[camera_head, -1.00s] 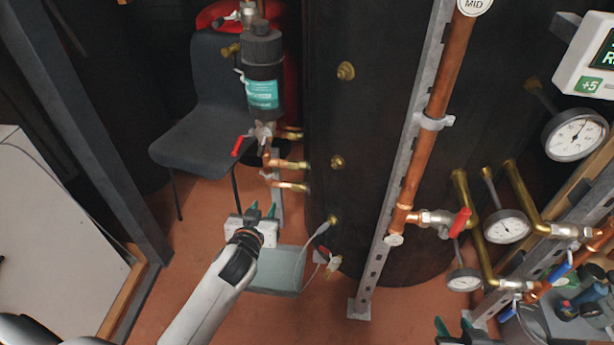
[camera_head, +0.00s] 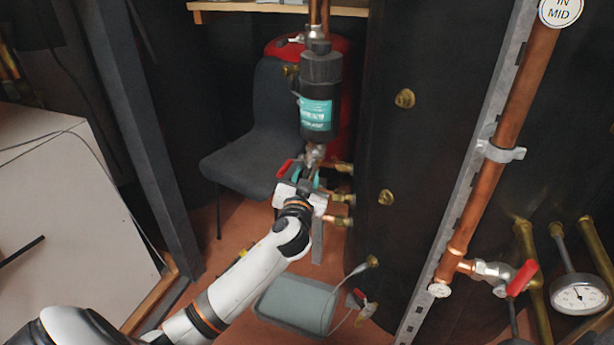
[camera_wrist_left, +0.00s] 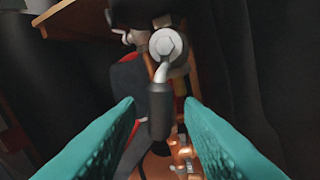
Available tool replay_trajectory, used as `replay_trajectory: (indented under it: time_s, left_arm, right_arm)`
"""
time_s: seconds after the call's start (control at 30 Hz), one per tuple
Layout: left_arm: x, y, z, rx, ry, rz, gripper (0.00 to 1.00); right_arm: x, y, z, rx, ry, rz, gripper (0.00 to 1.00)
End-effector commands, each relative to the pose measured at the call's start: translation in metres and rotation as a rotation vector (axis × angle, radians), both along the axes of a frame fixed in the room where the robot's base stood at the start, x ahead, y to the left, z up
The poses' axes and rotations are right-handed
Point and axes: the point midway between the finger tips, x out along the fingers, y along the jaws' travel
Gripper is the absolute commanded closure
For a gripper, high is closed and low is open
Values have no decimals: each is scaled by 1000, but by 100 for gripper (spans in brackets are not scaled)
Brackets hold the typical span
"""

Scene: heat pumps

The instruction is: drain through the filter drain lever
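The filter (camera_head: 318,98) is a dark cylinder with a teal label, upright on pipework in the middle of the head view. Its red drain lever (camera_head: 286,168) is below it, pointing left. My left gripper (camera_head: 307,178) is just below the filter, close to the lever. In the left wrist view, its teal fingers (camera_wrist_left: 160,103) are apart. A valve nut (camera_wrist_left: 167,44) and a dark-looking handle (camera_wrist_left: 160,105) show between them, with no clear contact on either side. My right gripper is out of view.
A grey container (camera_head: 298,303) sits on the floor below the filter. A dark chair (camera_head: 250,145) and a red vessel (camera_head: 345,100) stand behind. A black tank (camera_head: 420,150) stands to the right, with brass fittings and a copper pipe (camera_head: 500,140) in front.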

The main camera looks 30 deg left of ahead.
Motion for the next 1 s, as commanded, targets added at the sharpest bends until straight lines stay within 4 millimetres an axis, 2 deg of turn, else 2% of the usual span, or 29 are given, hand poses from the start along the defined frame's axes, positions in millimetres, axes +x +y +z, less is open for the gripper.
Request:
replay_trajectory:
  time_s: [0.2, 0.47, 0.67, 1.0]
  left_arm:
    - [13, 7, 0, 1, 0, 1, 66]
    - [14, 7, 0, 0, 0, 0, 66]
    - [14, 7, 0, 0, 0, 0, 98]
    - [13, 8, 0, 30, 9, 0, 100]
  right_arm:
    - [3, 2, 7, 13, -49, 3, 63]
    - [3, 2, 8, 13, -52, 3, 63]
    - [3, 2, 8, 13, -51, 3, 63]
    - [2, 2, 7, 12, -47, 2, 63]
